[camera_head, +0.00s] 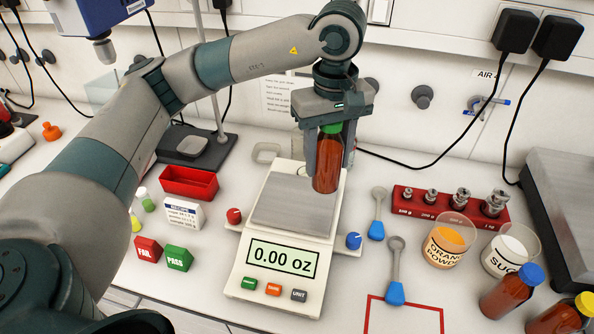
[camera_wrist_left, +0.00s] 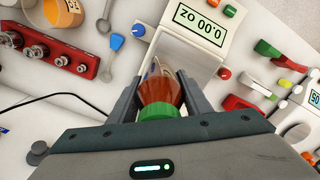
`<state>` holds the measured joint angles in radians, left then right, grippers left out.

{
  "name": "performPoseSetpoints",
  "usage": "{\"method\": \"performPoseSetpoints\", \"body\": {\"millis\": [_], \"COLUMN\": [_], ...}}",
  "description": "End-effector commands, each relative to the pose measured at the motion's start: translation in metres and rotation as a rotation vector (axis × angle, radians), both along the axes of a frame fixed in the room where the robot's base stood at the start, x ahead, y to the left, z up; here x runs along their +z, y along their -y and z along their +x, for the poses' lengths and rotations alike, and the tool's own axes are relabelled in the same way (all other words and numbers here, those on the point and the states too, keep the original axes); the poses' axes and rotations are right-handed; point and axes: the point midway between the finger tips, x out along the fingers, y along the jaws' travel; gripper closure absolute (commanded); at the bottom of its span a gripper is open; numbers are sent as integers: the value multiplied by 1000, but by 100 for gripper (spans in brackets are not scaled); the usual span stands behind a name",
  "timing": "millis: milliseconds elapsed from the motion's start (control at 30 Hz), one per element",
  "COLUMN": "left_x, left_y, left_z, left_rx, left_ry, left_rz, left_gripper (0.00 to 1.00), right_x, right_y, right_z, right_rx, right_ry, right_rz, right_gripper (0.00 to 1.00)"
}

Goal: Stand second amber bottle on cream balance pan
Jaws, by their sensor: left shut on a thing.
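My left gripper (camera_head: 328,150) is shut on an amber bottle (camera_head: 327,172) with a green cap. It holds the bottle upright above the back right part of the balance pan. The bottle (camera_wrist_left: 160,90) also shows between the fingers in the left wrist view. The cream balance (camera_head: 247,232) has a bare grey pan (camera_head: 290,205), and its display reads 0.00 oz. Two more amber bottles stand at the lower right: one with a blue cap (camera_head: 505,296) and one with a yellow cap (camera_head: 562,318). My right gripper is not in view.
A red block of metal weights (camera_head: 405,205), a beaker of orange powder (camera_head: 447,245) and a beaker of sugar (camera_head: 505,255) stand to the right. Two blue-ended scoops (camera_head: 376,228) lie beside the balance. A red tray (camera_head: 187,183) and the FAIL and PASS blocks (camera_head: 178,258) are to the left.

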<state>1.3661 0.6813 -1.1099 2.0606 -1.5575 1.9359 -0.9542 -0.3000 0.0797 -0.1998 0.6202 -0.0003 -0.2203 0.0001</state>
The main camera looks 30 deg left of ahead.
Motion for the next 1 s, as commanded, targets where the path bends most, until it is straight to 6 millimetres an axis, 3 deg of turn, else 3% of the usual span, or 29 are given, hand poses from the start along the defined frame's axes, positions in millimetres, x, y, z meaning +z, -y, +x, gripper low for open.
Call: {"method": "performPoseSetpoints", "body": {"millis": [100, 333, 767, 1000], "left_x": [-10, -31, -38, -53], "left_y": [-25, -57, -63, -63], "left_z": [-2, -4, -4, -5], "left_rx": [6, 3, 0, 2], "left_ry": [-3, -1, 1, -3], "left_rz": [3, 1, 0, 1], "left_gripper": [86, 86, 86, 86], "right_x": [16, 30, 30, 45], "right_y": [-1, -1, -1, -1], "right_z": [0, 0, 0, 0], "right_rx": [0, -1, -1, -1], "right_ry": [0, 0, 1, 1], "right_rz": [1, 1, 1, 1], "right_gripper": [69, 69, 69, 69]}}
